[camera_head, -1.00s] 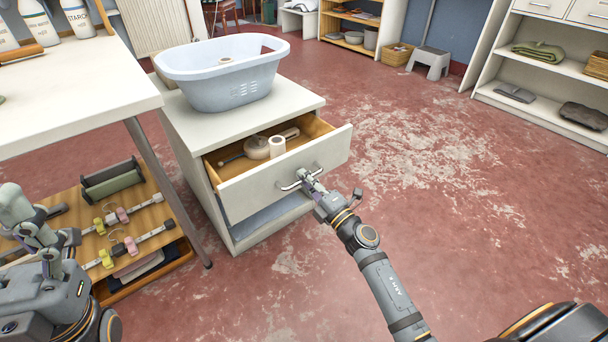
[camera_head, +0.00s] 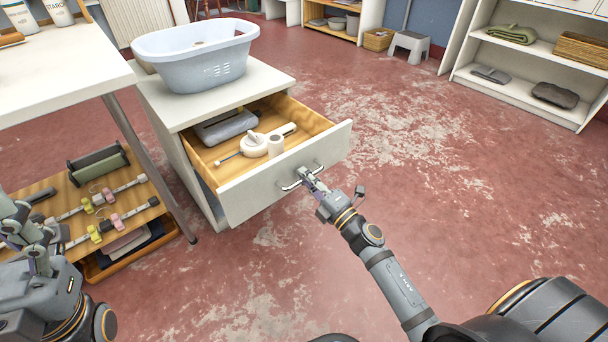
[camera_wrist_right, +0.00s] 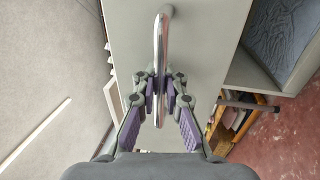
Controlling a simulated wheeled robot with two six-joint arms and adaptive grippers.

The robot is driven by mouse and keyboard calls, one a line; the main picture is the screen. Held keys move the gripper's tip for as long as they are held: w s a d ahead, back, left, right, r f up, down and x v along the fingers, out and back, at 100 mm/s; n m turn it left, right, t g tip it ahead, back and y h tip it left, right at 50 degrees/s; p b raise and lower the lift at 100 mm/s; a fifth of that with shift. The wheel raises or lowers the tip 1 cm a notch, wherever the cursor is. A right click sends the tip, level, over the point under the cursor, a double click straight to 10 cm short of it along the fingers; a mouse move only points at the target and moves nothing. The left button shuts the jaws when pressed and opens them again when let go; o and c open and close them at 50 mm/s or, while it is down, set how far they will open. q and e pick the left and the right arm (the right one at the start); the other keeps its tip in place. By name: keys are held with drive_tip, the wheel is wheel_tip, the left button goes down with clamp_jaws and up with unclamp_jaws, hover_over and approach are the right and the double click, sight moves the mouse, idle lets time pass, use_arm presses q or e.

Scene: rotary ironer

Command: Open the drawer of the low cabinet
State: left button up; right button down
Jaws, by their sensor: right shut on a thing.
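The low cabinet (camera_head: 196,183) is white, and its top drawer (camera_head: 292,182) stands well out. My right gripper (camera_head: 307,177) is shut on the drawer's metal bar handle (camera_head: 289,186). In the right wrist view the handle (camera_wrist_right: 160,50) runs between the fingers of the gripper (camera_wrist_right: 160,87). My left gripper (camera_head: 20,225) is at the left edge, partly cut off, and its fingers are unclear.
A pale blue laundry basket (camera_head: 195,55) stands on the cabinet top. A white table (camera_head: 70,75) with a lower wooden shelf (camera_head: 150,213) is on the left. Open floor (camera_head: 430,190) lies to the right, with white shelving (camera_head: 520,95) beyond.

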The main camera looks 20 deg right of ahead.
drive_tip(key=shift+s+f, duration=0.15)
drive_tip(key=c, duration=1.7)
unclamp_jaws()
drive_tip(key=v, duration=1.2)
